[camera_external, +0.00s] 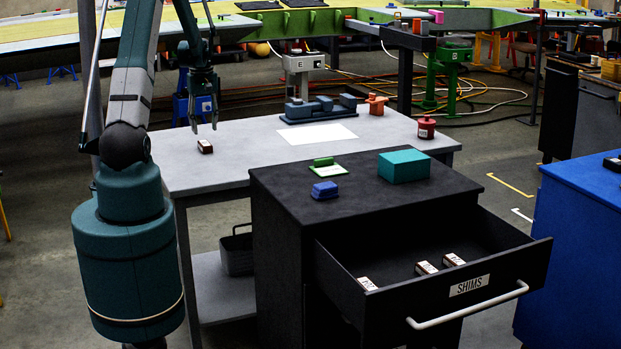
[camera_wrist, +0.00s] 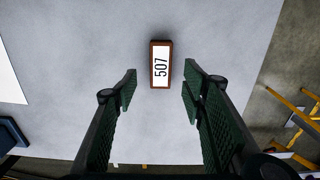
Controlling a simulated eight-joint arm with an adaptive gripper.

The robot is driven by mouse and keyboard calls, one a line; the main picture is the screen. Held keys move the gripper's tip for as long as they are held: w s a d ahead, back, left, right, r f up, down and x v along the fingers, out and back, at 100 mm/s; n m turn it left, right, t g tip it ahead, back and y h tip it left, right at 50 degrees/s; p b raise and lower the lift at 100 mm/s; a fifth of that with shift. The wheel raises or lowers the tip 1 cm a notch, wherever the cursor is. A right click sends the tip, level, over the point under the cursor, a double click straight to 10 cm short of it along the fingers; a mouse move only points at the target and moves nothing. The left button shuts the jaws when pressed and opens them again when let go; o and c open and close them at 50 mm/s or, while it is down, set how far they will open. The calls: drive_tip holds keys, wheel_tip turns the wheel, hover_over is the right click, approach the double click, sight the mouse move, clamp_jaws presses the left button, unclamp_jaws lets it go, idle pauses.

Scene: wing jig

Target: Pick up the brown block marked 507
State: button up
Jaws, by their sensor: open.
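The brown block marked 507 (camera_wrist: 161,64) lies flat on the grey table, its white label facing up and readable in the wrist view. In the external view the block (camera_external: 205,146) sits near the left part of the tabletop. My gripper (camera_wrist: 158,85) is open and empty, with its two green-padded fingers spread wide. In the wrist view the block appears between and just beyond the fingertips, untouched. In the external view my gripper (camera_external: 204,130) hangs pointing down above the table, close to the block.
A white sheet (camera_external: 318,135) and a blue-grey fixture (camera_external: 320,108) lie on the table (camera_external: 235,165). An open drawer labelled SHIMS (camera_external: 468,285) holds three similar blocks. A teal box (camera_external: 404,165) and blue block (camera_external: 325,190) stand on the black cabinet. The table around the block is clear.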

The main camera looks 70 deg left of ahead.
sight(205, 143)
drive_tip(key=shift+f, duration=1.1)
drive_tip(key=shift+f, duration=0.1)
drive_tip(key=shift+f+b, duration=0.5)
drive_tip(key=shift+f, duration=2)
drive_tip(key=shift+c, duration=0.3)
drive_tip(key=c, duration=0.9)
